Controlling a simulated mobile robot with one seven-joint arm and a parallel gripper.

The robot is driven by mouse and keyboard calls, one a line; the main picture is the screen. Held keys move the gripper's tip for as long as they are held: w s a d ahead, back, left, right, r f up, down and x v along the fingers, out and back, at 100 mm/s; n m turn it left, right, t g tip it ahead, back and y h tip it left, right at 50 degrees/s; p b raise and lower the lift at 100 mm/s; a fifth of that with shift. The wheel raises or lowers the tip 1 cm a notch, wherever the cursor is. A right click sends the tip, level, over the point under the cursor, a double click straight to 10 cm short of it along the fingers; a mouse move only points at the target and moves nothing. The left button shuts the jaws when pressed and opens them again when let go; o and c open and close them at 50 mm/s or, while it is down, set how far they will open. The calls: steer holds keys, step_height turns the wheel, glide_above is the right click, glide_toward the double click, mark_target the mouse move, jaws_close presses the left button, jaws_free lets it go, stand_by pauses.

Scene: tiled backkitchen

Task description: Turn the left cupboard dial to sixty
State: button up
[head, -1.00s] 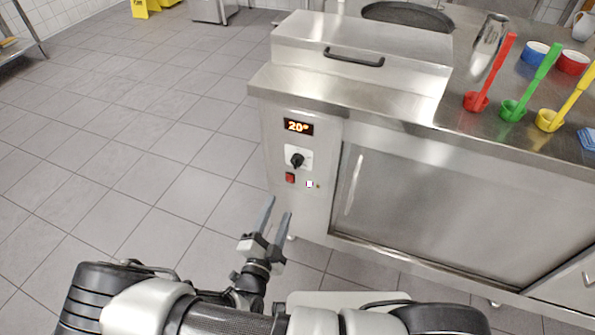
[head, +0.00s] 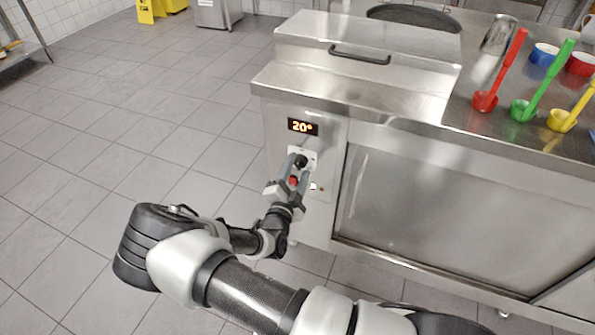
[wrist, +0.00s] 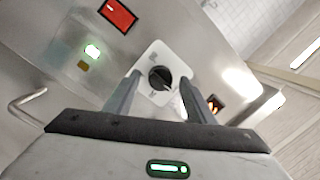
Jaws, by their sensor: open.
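The black dial (head: 301,161) sits on a white plate on the cupboard's left front panel. The display (head: 303,127) above it reads 20°. My gripper (head: 297,168) is at the panel with its fingers open, one on either side of the dial in the picture. In the wrist view the dial (wrist: 160,78) shows between and beyond the two fingertips (wrist: 158,92). I cannot tell whether the fingers touch it. The red switch (head: 293,181) below the dial is partly hidden by my gripper; it also shows in the wrist view (wrist: 118,14).
A steel lid with a black handle (head: 360,55) is on top of the cupboard. Red (head: 498,75), green (head: 541,85) and yellow (head: 572,109) ladles stand on the counter at the right. The tiled floor (head: 120,130) at the left is clear.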

steer(key=shift+w, duration=0.2)
steer(key=c, duration=1)
steer(key=shift+c, duration=0.2)
